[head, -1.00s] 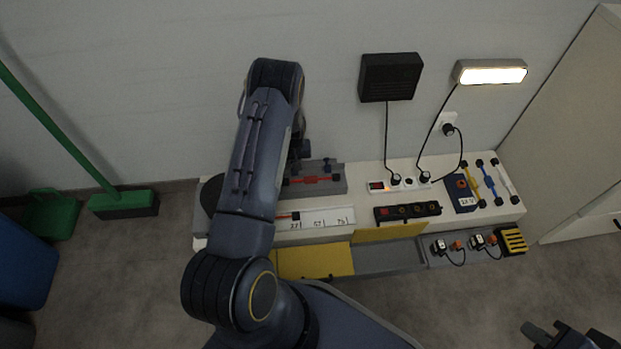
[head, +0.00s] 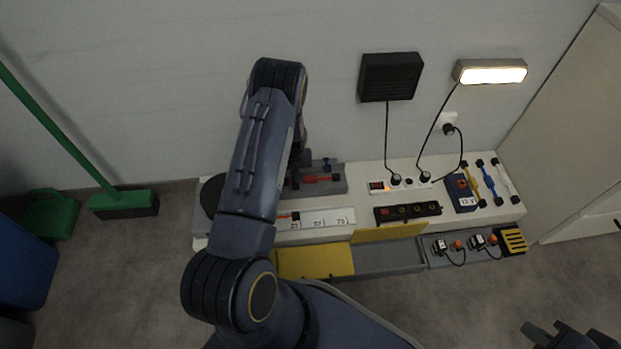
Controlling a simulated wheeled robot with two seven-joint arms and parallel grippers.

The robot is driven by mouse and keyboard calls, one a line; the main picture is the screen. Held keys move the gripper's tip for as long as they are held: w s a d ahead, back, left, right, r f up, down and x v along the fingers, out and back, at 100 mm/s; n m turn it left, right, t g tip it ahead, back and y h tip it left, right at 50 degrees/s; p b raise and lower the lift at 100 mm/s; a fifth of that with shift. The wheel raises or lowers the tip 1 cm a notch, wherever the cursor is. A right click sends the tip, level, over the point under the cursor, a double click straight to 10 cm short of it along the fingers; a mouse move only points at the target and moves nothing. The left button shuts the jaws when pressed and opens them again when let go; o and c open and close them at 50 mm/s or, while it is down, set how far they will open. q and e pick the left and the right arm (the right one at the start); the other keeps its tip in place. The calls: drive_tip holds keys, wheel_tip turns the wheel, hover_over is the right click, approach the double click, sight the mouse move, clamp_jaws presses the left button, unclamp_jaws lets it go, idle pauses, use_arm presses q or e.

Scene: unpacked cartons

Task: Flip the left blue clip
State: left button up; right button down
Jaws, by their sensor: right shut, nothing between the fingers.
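A grey fixture (head: 335,186) with a red bar (head: 318,180) sits at the left part of the white bench. A small dark blue clip (head: 326,166) stands at its back edge, right of my arm. No other clip can be made out; my left arm covers the fixture's left part. My left gripper is mostly hidden behind its own arm, with dark parts showing just above the fixture; its fingers cannot be made out. My right gripper (head: 541,331) is at the bottom right corner, partly cut off, shut and empty, far from the fixture.
The white bench (head: 370,222) carries a power strip (head: 407,211), a blue meter (head: 462,193) and coloured bars. An open yellow-lidded bin (head: 315,262) is along the front. A black wall box (head: 390,77) and a lit lamp (head: 490,72) hang behind.

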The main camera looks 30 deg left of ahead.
use_arm(q)
drive_tip(key=shift+s+d+f, duration=0.25)
